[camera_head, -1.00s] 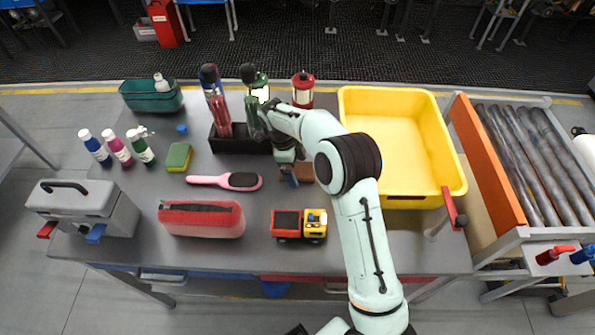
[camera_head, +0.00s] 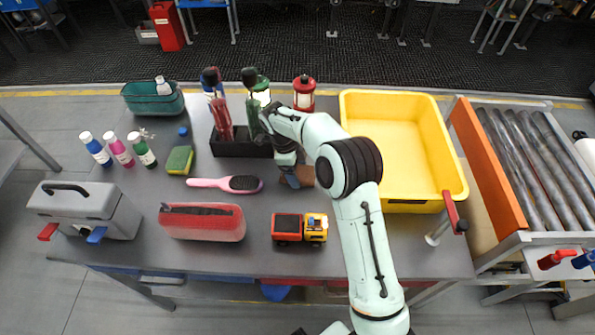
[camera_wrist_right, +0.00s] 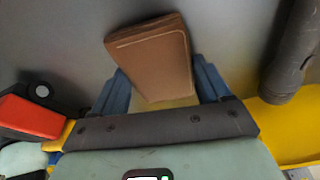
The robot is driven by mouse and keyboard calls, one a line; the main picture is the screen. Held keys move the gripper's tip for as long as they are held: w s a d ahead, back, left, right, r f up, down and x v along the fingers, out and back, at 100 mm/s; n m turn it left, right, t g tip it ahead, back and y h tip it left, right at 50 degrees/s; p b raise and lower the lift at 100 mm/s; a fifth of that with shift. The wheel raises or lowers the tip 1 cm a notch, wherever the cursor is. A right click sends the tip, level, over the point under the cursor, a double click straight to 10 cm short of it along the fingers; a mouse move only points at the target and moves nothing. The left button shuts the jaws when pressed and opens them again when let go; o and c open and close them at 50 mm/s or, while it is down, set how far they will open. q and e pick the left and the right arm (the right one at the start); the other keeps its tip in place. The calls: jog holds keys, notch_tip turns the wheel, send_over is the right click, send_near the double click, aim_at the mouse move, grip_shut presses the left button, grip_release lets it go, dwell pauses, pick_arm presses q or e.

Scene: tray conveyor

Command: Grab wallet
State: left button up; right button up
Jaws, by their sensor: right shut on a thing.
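The brown wallet (camera_wrist_right: 152,58) is between the two blue fingers of my right gripper (camera_wrist_right: 162,85) in the right wrist view. In the head view the wallet (camera_head: 305,176) shows only in part, behind my right arm and left of the yellow bin. My right gripper (camera_head: 291,178) is shut on the wallet, low over the grey table. Whether the wallet touches the table cannot be told. My left gripper is not in view.
A yellow bin (camera_head: 352,118) stands right of the gripper, beside a roller conveyor (camera_head: 530,165). A toy truck (camera_head: 300,228), a pink hairbrush (camera_head: 215,184), a red case (camera_head: 203,222) and a black holder (camera_head: 233,148) with bottles stand nearby.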

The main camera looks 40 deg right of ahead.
aim_at(297, 172)
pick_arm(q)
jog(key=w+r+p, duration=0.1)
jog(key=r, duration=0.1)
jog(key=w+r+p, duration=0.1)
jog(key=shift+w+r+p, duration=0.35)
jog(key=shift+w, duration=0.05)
pick_arm(e)
notch_tip(297, 172, up, 20)
